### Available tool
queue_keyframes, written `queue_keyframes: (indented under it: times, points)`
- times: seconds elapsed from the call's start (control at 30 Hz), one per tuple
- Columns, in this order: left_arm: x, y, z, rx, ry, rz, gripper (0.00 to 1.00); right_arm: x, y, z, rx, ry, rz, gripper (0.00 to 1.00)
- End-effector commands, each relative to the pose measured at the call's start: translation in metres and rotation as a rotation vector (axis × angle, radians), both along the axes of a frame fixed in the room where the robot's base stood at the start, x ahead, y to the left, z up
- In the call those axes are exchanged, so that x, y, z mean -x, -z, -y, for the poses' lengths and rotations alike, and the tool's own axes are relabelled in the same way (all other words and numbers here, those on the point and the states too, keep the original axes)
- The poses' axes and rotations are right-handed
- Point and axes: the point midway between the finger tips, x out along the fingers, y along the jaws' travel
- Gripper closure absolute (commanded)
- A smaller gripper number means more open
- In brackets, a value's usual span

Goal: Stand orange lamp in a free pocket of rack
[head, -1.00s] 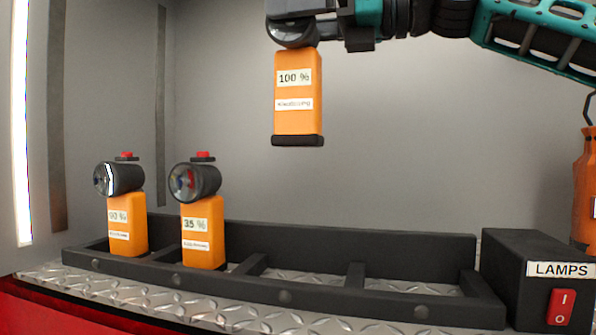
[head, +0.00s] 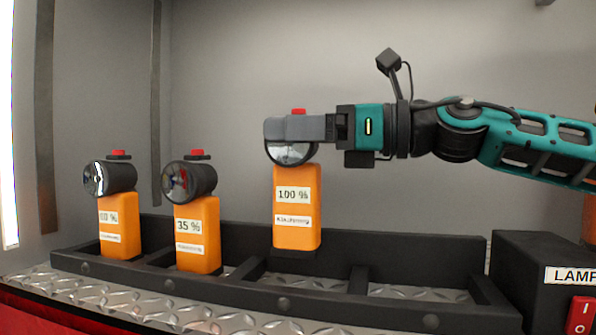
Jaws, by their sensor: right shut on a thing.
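The orange lamp (head: 296,205) with a "100 %" label hangs upright from my right gripper (head: 292,129), which is shut on its dark head. Its base is over the third pocket from the left of the black rack (head: 410,250), near the back wall of the rack. I cannot tell whether the base touches the rack. Two other orange lamps stand in the rack's left pockets: one at far left (head: 119,225) and one labelled "35 %" (head: 197,235). The pocket at the right end is empty. My left gripper is not in view.
A black box (head: 535,262) with a lamp label and a red switch (head: 581,315) stands right of the rack. The rack sits on a tread-plate shelf (head: 200,316). A grey wall (head: 350,60) closes the back.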

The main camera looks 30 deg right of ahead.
Motion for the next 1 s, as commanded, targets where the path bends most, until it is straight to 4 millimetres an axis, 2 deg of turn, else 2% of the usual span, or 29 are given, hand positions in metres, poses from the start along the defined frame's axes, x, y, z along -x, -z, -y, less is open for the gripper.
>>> queue_keyframes:
  times: [0.5, 0.93, 0.97, 1.0]
  points:
    - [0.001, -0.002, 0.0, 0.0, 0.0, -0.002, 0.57, 0.0, 0.045, 0.001, -0.003, 0.003, 0.007, 1.0]
    - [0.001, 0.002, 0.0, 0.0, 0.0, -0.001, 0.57, 0.0, 0.053, 0.001, -0.001, 0.004, 0.006, 1.0]
    - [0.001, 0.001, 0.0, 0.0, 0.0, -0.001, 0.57, 0.0, 0.054, 0.001, 0.0, 0.002, 0.001, 0.24]
    - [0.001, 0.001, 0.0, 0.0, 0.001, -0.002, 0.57, 0.0, 0.053, 0.001, 0.0, 0.002, 0.001, 0.2]
